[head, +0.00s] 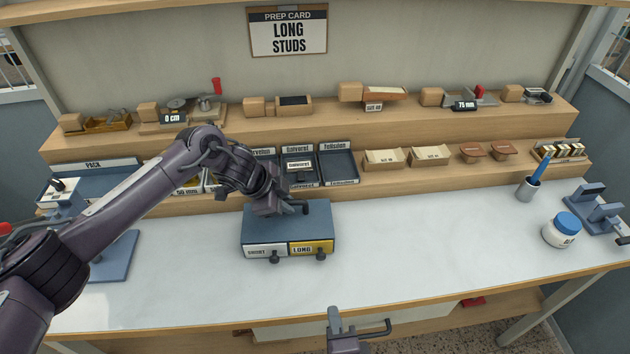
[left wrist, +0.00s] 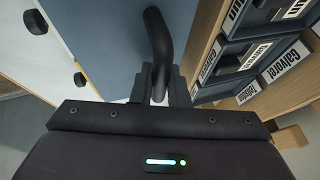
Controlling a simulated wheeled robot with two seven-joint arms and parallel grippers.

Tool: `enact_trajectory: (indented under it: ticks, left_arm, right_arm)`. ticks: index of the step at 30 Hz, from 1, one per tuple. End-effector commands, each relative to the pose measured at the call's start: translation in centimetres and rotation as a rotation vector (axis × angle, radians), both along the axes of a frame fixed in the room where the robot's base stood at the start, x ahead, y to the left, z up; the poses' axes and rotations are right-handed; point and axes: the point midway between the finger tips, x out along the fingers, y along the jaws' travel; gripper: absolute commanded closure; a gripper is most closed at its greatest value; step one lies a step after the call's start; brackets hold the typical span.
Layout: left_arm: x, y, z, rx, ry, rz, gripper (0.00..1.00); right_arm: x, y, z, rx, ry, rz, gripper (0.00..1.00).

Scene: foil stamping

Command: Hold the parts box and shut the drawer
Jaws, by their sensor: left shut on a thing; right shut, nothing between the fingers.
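The parts box (head: 287,221) is a blue-topped box on the white worktop. Its front has a white drawer labelled SHORT (head: 265,250) on the left and a yellow drawer labelled LONG (head: 309,247) on the right, each with a dark knob. Both fronts look about flush; a small gap cannot be ruled out. My left gripper (head: 287,207) is shut on the dark handle on top of the box; the handle (left wrist: 158,45) also shows between the fingers in the left wrist view. My right gripper (head: 352,328) is shut and empty at the front edge, in front of the box.
A prep card (head: 289,34) on the back wall reads LONG STUDS. Shelves behind hold labelled trays (head: 338,163), wooden blocks and small tools. A blue-lidded jar (head: 562,230) and a cup with a blue tool (head: 529,190) stand at right. The worktop right of the box is clear.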

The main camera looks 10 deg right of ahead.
Motion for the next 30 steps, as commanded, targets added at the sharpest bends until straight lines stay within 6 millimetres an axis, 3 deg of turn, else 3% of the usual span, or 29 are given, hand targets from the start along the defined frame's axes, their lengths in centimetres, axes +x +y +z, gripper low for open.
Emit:
enact_trajectory:
  ticks: [3,4,10,20,30]
  left_arm:
    - [0.0,0.2,-0.1,0.004,0.000,0.002,1.00]
    - [0.0,0.2,-0.1,0.004,0.000,0.002,0.84]
    - [0.1,0.1,0.0,0.002,-0.001,0.002,0.60]
    - [0.0,0.3,0.4,-0.001,-0.002,0.002,0.60]
    - [-1.4,3.1,5.8,0.001,-0.005,0.003,0.60]
  right_arm:
    - [0.0,0.0,0.0,0.000,0.000,0.000,1.00]
    - [0.0,0.0,0.0,0.000,0.000,0.000,1.00]
    - [0.0,0.0,0.0,0.000,0.000,0.000,1.00]
    - [0.0,0.0,0.0,0.000,0.000,0.000,1.00]
    - [0.0,0.0,0.0,0.000,0.000,0.000,1.00]
